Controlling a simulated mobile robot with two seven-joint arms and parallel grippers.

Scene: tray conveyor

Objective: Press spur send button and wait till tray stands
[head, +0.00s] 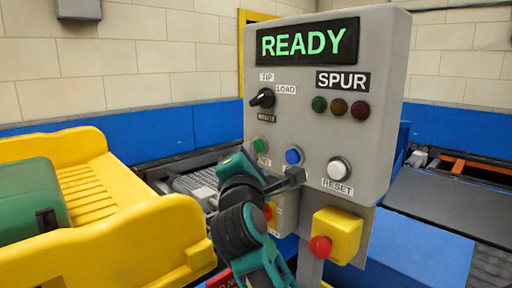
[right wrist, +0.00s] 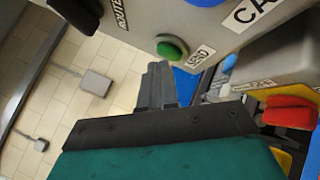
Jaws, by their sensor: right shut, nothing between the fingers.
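The grey control panel (head: 310,90) fills the middle of the head view, its display (head: 307,42) reading READY in green. The green send button (head: 262,145) is at the panel's lower left; it also shows in the right wrist view (right wrist: 172,48) beside its SEND label. My right gripper (head: 292,179) is shut and empty in front of the panel, below the blue button (head: 293,155). In the right wrist view its fingertips (right wrist: 157,70) appear just below and left of the green button; contact cannot be told. My left gripper is out of view.
A white RESET button (head: 339,168) and a yellow box with a red button (head: 321,247) are to the right. A selector switch (head: 262,98) is above. A yellow slatted carrier (head: 150,235) with a green object (head: 30,200) stands left. Conveyors run behind.

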